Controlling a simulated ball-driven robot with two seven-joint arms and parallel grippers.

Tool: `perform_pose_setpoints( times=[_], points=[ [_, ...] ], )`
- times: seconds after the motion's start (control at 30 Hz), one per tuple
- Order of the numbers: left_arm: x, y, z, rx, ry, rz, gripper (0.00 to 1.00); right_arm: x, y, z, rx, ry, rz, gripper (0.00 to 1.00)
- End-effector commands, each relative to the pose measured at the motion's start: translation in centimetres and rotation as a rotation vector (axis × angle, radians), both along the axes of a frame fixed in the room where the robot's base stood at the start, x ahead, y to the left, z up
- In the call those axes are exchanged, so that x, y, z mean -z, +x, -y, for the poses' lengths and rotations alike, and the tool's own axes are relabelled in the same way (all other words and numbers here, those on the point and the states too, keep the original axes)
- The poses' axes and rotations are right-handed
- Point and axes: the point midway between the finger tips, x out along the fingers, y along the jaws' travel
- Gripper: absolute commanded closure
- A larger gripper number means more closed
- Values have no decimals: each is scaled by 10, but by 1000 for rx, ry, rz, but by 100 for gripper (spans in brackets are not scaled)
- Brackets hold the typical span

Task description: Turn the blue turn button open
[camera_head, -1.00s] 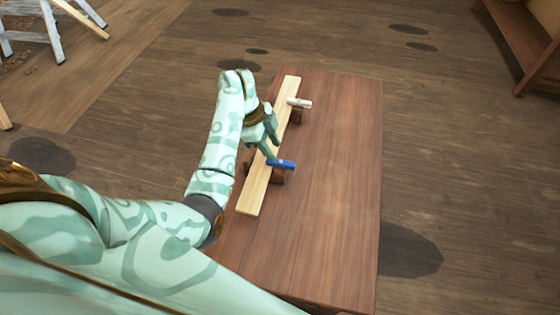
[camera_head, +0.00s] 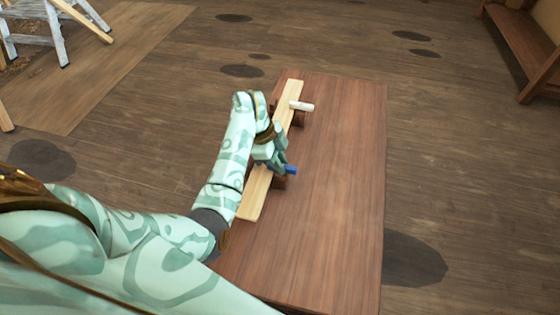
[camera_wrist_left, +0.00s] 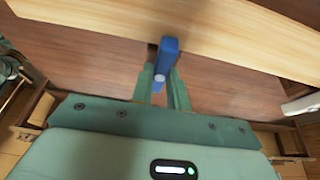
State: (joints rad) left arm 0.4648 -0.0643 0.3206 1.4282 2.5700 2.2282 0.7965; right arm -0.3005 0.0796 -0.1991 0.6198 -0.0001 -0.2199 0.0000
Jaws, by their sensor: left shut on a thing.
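The blue turn button (camera_head: 292,171) sits at the right edge of a pale wooden strip (camera_head: 254,195) on the brown table. In the head view, my left gripper (camera_head: 280,165) is over the button and hides most of it; only its right end shows. In the left wrist view, the blue button (camera_wrist_left: 169,50) points from the pale strip (camera_wrist_left: 240,32) in between the two fingers of my left gripper (camera_wrist_left: 161,80). The fingers are shut on it, one on each side. My right gripper is not in view.
A white turn button (camera_head: 302,106) is farther along the same strip, on a dark block. The right side of the table top (camera_head: 340,190) is bare. A white stepladder (camera_head: 55,30) stands far left, and a wooden shelf (camera_head: 535,50) stands at the far right.

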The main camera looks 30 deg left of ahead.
Motion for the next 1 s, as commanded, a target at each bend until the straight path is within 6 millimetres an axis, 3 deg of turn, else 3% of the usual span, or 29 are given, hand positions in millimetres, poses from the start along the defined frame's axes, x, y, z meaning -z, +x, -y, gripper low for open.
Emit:
perform_pose_setpoints(
  times=[0.37, 1.0],
  points=[
    [-3, 1, 1, 127, -5, 0, 100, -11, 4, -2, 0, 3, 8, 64],
    [-2, 5, 1, 712, -4, 0, 100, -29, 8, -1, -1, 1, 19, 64]
  ],
)
